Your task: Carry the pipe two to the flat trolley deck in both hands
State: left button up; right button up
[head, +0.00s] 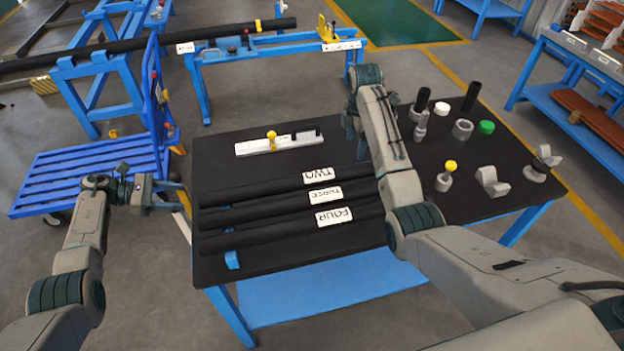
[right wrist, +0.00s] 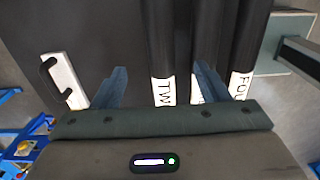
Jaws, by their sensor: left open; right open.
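Pipe two (head: 265,187) is a long black pipe with a white TWO label, the rearmost of three parallel pipes on the dark table. My right arm covers its right end in the head view. In the right wrist view pipe two (right wrist: 170,40) runs between the open fingers of my right gripper (right wrist: 161,80); I cannot tell whether they touch it. My left gripper (head: 176,196) is open and empty, just off the table's left edge near the pipe's left end. The flat trolley deck (head: 75,180), blue and slatted, stands left of the table and is empty.
Pipe three (head: 265,208) and pipe four (head: 275,233) lie close in front of pipe two. A white fixture (head: 278,143) with a yellow knob sits behind it. Several small parts stand on the table's right. The trolley's blue upright frame (head: 157,105) rises beside its deck.

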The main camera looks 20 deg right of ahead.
aim_at(213, 198)
pick_arm(q)
jog(key=x, duration=1.1)
jog(key=shift+r, duration=0.1)
pick_arm(e)
notch_tip(213, 198, down, 11)
jog(key=shift+r, duration=0.1)
pick_arm(q)
jog(key=c, duration=1)
pick_arm(e)
jog(key=c, duration=1)
pick_arm(q)
grip_shut()
pick_arm(e)
grip_shut()
jog(key=shift+r, duration=0.1)
